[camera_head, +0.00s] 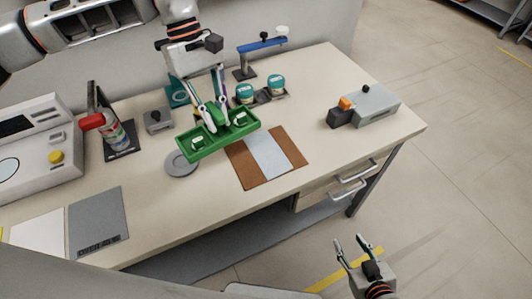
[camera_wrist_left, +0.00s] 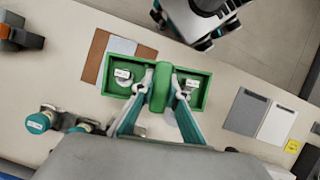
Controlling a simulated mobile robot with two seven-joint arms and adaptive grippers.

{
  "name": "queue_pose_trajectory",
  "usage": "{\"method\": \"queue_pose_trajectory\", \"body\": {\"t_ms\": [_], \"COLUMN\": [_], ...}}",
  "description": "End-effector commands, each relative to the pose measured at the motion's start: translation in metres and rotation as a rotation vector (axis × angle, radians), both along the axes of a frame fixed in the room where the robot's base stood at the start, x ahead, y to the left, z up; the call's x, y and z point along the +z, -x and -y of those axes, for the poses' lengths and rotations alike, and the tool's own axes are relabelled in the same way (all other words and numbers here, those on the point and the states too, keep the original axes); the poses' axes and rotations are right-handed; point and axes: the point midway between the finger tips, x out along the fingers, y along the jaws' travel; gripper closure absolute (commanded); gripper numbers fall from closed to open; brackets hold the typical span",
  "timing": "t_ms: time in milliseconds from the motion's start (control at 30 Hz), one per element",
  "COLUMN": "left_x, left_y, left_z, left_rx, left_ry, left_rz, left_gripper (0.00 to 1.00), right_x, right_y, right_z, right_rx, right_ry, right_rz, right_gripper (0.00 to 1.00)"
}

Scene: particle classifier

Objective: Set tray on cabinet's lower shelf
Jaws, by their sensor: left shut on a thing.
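The green tray (camera_head: 186,149) has two compartments and a raised middle handle. A small labelled item (camera_head: 198,143) sits in the left compartment and another (camera_head: 240,119) in the right one. My left gripper (camera_head: 215,116) is shut on the tray's handle and holds the tray over the workbench. The wrist view shows the fingers on both sides of the handle of the tray (camera_wrist_left: 200,106). My right gripper (camera_head: 352,252) is open and empty, in front of the bench at the lower right. A grey shelf (camera_head: 215,245) lies below the benchtop; I cannot tell whether it is the cabinet's.
The workbench (camera_head: 310,90) carries a brown mat (camera_head: 291,146), a round grey disc (camera_head: 181,163), teal-lidded jars (camera_head: 276,84), a grey device (camera_head: 376,103) and a red-topped bottle (camera_head: 112,130). Drawers (camera_head: 335,187) sit under its right end. The floor at right is clear.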

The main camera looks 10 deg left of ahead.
Motion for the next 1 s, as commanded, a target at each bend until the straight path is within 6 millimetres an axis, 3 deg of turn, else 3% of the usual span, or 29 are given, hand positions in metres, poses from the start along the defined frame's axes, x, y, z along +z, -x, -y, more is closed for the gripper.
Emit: {"method": "queue_pose_trajectory", "body": {"t_ms": [300, 567, 733, 1000], "left_x": [0.041, 0.055, 0.034, -0.03], "left_y": [-0.01, -0.015, -0.015, -0.015], "left_z": [0.02, 0.024, 0.024, 0.024], "left_rx": [0.431, 0.604, 0.622, 0.621], "left_ry": [0.004, 0.001, -0.002, -0.001], "left_rz": [0.001, -0.001, -0.006, -0.008], "left_gripper": [1.0, 1.0, 1.0, 1.0], "right_x": [0.005, 0.007, 0.009, 0.015], "right_y": [-0.001, -0.002, -0.002, -0.002], "right_z": [0.0, 0.0, 0.0, 0.0], "right_rx": [0.0, 0.0, -0.001, 0.0], "right_ry": [0.0, -0.001, -0.001, 0.0], "right_rz": [0.003, 0.005, 0.006, 0.007], "right_gripper": [0.6, 0.6, 0.6, 0.6]}}
